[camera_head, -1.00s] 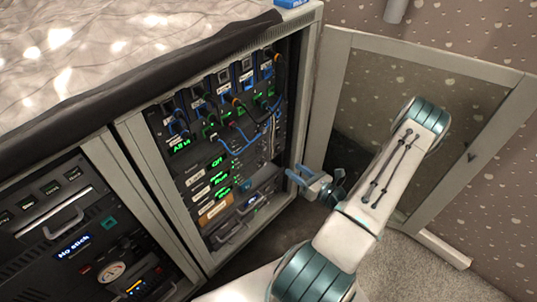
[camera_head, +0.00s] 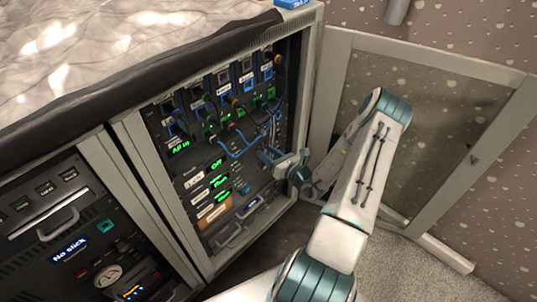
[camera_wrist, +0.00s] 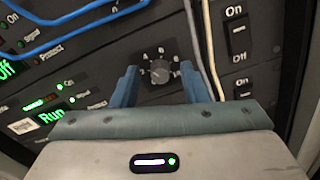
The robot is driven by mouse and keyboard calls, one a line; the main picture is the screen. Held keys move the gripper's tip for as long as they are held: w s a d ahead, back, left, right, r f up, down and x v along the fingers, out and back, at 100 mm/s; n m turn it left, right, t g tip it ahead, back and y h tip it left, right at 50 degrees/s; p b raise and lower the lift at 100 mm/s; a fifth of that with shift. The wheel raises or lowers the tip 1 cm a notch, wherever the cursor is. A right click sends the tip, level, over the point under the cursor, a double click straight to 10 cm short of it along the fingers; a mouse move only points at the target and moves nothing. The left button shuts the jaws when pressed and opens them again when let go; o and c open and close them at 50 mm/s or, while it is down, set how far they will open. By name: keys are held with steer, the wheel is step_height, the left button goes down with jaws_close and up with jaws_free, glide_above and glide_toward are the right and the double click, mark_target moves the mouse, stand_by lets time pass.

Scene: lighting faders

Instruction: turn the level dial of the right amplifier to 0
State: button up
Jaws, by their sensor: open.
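The level dial (camera_wrist: 160,72) is a small dark knob with a white pointer line and a printed scale around it, on a dark amplifier panel in the wrist view. My gripper (camera_wrist: 158,80) is open, with one blue finger on each side of the dial; I cannot tell whether either finger touches it. In the head view my gripper (camera_head: 270,158) is at the right part of the open rack (camera_head: 300,100), and it hides the dial there. The exact number that the pointer marks is too small to read.
Blue cables (camera_wrist: 75,18) cross the upper left of the wrist view, and pale cables (camera_wrist: 207,50) hang just right of the dial. An On/Off switch (camera_wrist: 238,40) is further right. The rack's glass door (camera_head: 440,110) stands open behind my arm.

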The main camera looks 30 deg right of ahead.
jaws_close()
stand_by(0.3)
